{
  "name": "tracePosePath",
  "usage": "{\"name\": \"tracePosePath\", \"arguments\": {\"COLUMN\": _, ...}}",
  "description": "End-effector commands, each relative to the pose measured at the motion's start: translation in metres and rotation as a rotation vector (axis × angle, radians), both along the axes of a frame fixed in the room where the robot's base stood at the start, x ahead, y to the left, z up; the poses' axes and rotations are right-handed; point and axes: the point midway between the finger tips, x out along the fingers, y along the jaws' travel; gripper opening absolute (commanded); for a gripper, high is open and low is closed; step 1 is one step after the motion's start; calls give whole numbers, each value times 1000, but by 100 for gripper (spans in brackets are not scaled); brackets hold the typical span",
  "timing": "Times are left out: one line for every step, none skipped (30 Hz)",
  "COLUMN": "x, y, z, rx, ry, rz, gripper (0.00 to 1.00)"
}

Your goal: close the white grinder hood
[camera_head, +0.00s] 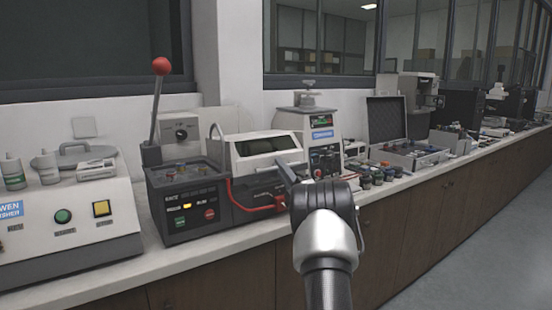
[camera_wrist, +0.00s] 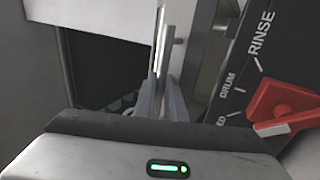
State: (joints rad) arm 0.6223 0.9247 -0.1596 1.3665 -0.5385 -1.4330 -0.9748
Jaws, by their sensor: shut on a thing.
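The white grinder hood (camera_head: 264,148), with a dark window in its front, sits on a dark grey grinder in the middle of the head view. My gripper (camera_head: 286,173) is at the hood's lower right front corner. In the wrist view my gripper's fingers (camera_wrist: 164,98) are close together on a thin, light edge. This looks like part of the hood, but the grip itself is partly hidden. A dark opening (camera_wrist: 105,70) lies left of the fingers. I cannot tell exactly how far the hood is open.
A red knob (camera_wrist: 285,108) on a panel marked RINSE and DRUM is close on the right. A dark machine with a red-tipped lever (camera_head: 161,66) stands left of the hood. Small jars (camera_head: 377,175) and an open case (camera_head: 410,152) lie to the right. The aisle is clear.

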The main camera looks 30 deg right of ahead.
Motion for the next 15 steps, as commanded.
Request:
{"name": "tracePosePath", "arguments": {"x": -3, "y": -6, "z": -31, "rx": 4, "ry": 30, "rz": -8, "gripper": 0}}
{"name": "tracePosePath", "arguments": {"x": -4, "y": -6, "z": -34, "rx": 5, "ry": 19, "rz": -9, "gripper": 0}}
{"name": "tracePosePath", "arguments": {"x": -5, "y": -6, "z": -36, "rx": 4, "ry": 4, "rz": -8, "gripper": 0}}
{"name": "tracePosePath", "arguments": {"x": -5, "y": -6, "z": -39, "rx": 4, "ry": -3, "rz": -8, "gripper": 0}}
{"name": "tracePosePath", "arguments": {"x": -5, "y": -6, "z": -41, "rx": 3, "ry": -11, "rz": -8, "gripper": 0}}
{"name": "tracePosePath", "arguments": {"x": -6, "y": -6, "z": -42, "rx": 2, "ry": -20, "rz": -8, "gripper": 0}}
{"name": "tracePosePath", "arguments": {"x": -6, "y": -6, "z": -43, "rx": 2, "ry": -26, "rz": -8, "gripper": 0}}
{"name": "tracePosePath", "arguments": {"x": -6, "y": -6, "z": -45, "rx": 2, "ry": -30, "rz": -9, "gripper": 0}}
{"name": "tracePosePath", "arguments": {"x": -6, "y": -6, "z": -46, "rx": 2, "ry": -35, "rz": -9, "gripper": 0}}
{"name": "tracePosePath", "arguments": {"x": -6, "y": -6, "z": -46, "rx": 1, "ry": -39, "rz": -8, "gripper": 0}}
{"name": "tracePosePath", "arguments": {"x": -6, "y": -5, "z": -46, "rx": 1, "ry": -42, "rz": -8, "gripper": 0}}
{"name": "tracePosePath", "arguments": {"x": -6, "y": -5, "z": -46, "rx": 1, "ry": -44, "rz": -8, "gripper": 0}}
{"name": "tracePosePath", "arguments": {"x": -6, "y": -5, "z": -46, "rx": 1, "ry": -46, "rz": -8, "gripper": 0}}
{"name": "tracePosePath", "arguments": {"x": -6, "y": -5, "z": -47, "rx": 1, "ry": -47, "rz": -7, "gripper": 0}}
{"name": "tracePosePath", "arguments": {"x": -6, "y": -5, "z": -47, "rx": 1, "ry": -47, "rz": -7, "gripper": 0}}
